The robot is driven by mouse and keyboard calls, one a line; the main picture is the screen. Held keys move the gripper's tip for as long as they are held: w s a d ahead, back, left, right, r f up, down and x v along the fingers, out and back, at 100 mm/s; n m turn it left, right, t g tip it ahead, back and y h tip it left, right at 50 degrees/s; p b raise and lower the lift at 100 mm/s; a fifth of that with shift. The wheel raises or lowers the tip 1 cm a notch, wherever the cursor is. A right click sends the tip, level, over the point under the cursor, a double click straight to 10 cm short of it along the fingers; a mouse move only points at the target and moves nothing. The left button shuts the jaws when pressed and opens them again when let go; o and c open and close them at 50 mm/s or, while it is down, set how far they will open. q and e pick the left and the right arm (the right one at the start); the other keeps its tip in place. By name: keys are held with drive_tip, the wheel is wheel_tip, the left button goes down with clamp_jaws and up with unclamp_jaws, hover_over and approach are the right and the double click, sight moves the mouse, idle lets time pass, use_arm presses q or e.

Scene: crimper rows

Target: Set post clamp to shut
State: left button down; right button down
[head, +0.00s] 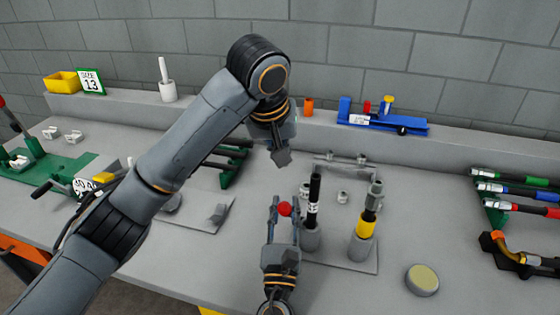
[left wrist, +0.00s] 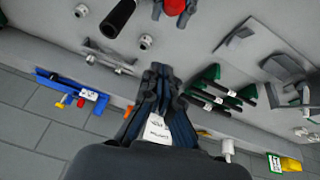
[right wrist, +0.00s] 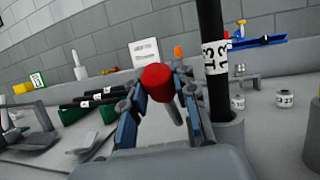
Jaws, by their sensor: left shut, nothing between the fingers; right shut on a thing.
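A red knob (head: 284,209), which I take to be the post clamp's handle, stands beside a grey holder (head: 311,238) with an upright black hose (head: 314,187). My right gripper (head: 285,203) is shut on the knob, which sits between its fingertips in the right wrist view (right wrist: 157,82). The hose bears a 13 label in the right wrist view (right wrist: 215,56). My left gripper (head: 282,158) is shut and empty above and behind the knob; its closed fingers fill the middle of the left wrist view (left wrist: 160,80).
A second holder (head: 361,248) with a yellow-banded post stands right of the hose. A round tan-topped puck (head: 422,280) lies further right. A blue fixture (head: 382,122) and a size 13 sign (head: 91,81) stand on the back ledge. Hoses lie at the right edge.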

sight(283, 203)
use_arm(q)
drive_tip(key=f, duration=0.9)
drive_tip(key=shift+w+d, duration=0.15)
drive_tip(key=shift+d, duration=0.2)
drive_tip(key=shift+s+f, duration=0.2)
drive_tip(key=shift+s, duration=0.15)
drive_tip(key=shift+s+a+f+t, duration=0.1)
drive_tip(key=shift+s+f+t, duration=0.2)
drive_tip(key=shift+s+f, duration=0.25)
use_arm(e)
drive_tip(key=shift+d, duration=0.1)
use_arm(q)
drive_tip(key=shift+s, duration=0.25)
use_arm(e)
drive_tip(key=c, duration=1.3)
unclamp_jaws()
drive_tip(key=shift+r, duration=0.1)
use_arm(q)
drive_tip(key=shift+w, duration=0.15)
